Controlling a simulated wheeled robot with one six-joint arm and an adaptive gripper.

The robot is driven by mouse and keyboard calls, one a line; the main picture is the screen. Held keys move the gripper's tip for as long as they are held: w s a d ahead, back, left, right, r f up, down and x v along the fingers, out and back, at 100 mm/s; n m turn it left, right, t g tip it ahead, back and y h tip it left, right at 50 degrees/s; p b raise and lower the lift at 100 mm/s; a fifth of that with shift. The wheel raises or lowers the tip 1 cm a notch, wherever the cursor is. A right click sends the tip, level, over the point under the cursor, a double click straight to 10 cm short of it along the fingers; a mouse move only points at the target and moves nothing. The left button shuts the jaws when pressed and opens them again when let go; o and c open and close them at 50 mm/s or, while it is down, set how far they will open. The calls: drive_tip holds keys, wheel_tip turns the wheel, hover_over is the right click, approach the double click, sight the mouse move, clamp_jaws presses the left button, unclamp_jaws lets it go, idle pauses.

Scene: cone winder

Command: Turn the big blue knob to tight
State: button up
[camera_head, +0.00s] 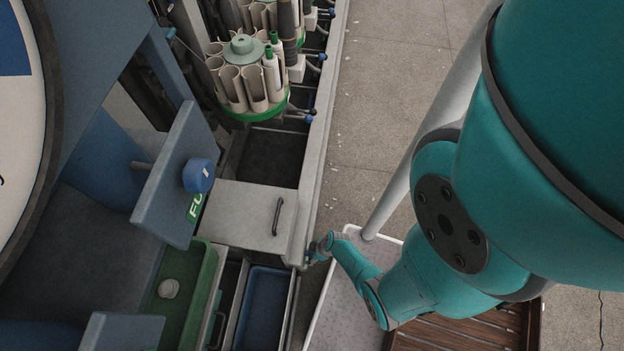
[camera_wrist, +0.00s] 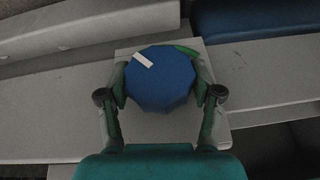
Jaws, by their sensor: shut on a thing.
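The big blue knob (camera_wrist: 162,82) fills the middle of the wrist view, on a light grey square plate (camera_wrist: 128,52). It is many-sided, with a white mark near its rim at the upper left. A green strip shows behind its upper right edge. My gripper (camera_wrist: 161,88) has one finger on each side of the knob and is shut on it. In the head view my gripper (camera_head: 311,255) is small, at the machine's right edge, and the knob there cannot be made out clearly.
Another blue knob (camera_head: 198,175) sticks out from a blue-grey panel with a green label. A green tray (camera_head: 205,275) and a blue bin (camera_head: 262,310) lie below.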

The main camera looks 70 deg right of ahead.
drive_tip(key=y, duration=0.3)
drive_tip(key=shift+w+d+m, duration=0.1)
drive_tip(key=shift+d+m, duration=0.1)
drive_tip(key=shift+m, duration=0.1)
drive_tip(key=shift+g+y, duration=0.3)
drive_tip(key=shift+y, duration=0.3)
drive_tip(key=shift+a, duration=0.1)
drive_tip(key=o, duration=1.1)
drive_tip(key=shift+o, duration=0.2)
drive_tip(key=shift+r, duration=0.15)
drive_tip(key=shift+r, duration=4.9)
